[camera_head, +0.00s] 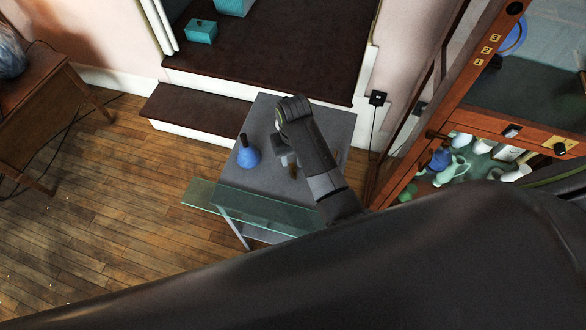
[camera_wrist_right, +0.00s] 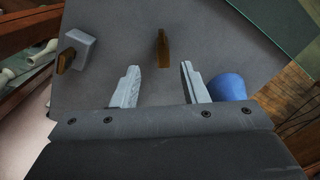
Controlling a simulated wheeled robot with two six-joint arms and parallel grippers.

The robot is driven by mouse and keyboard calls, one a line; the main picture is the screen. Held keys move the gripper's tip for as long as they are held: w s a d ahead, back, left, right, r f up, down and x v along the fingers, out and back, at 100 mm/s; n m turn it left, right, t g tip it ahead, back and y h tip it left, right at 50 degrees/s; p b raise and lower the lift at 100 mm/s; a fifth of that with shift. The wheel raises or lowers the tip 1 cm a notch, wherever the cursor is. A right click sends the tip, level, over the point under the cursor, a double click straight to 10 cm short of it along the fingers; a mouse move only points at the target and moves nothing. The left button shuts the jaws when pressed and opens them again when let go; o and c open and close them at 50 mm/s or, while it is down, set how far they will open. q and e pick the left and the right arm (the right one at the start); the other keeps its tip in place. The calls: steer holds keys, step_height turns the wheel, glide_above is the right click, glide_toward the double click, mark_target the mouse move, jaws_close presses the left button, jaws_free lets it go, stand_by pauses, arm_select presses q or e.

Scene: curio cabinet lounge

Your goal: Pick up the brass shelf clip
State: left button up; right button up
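A small brown-gold piece that looks like the brass shelf clip (camera_wrist_right: 162,48) lies on the grey tabletop. In the right wrist view it is ahead of my right gripper (camera_wrist_right: 160,84), lined up with the gap between the fingers and apart from them. My right gripper is open and empty. In the head view, the clip (camera_head: 293,171) shows just below my right gripper (camera_head: 286,160), partly hidden by my arm. A second brass-coloured bit (camera_wrist_right: 65,60) sits against a pale grey block (camera_wrist_right: 80,47) to the left. My left gripper is not in view.
A blue flask with a dark neck (camera_head: 248,156) stands left of my right gripper, close to the right finger in the wrist view. A glass shelf (camera_head: 255,207) overhangs the grey table's (camera_head: 262,118) near edge. A wooden cabinet (camera_head: 472,107) stands at right.

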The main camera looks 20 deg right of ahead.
mark_target(293, 167)
steer(key=shift+f, duration=0.7)
steer(key=f, duration=0.2)
steer(key=s+f, duration=0.1)
steer(key=shift+a+f+p, duration=0.2)
steer(key=shift+f+p, duration=0.15)
steer(key=shift+w+f, duration=0.1)
steer(key=shift+f, duration=0.7)
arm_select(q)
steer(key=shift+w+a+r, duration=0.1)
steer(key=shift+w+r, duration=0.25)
arm_select(e)
jaws_close()
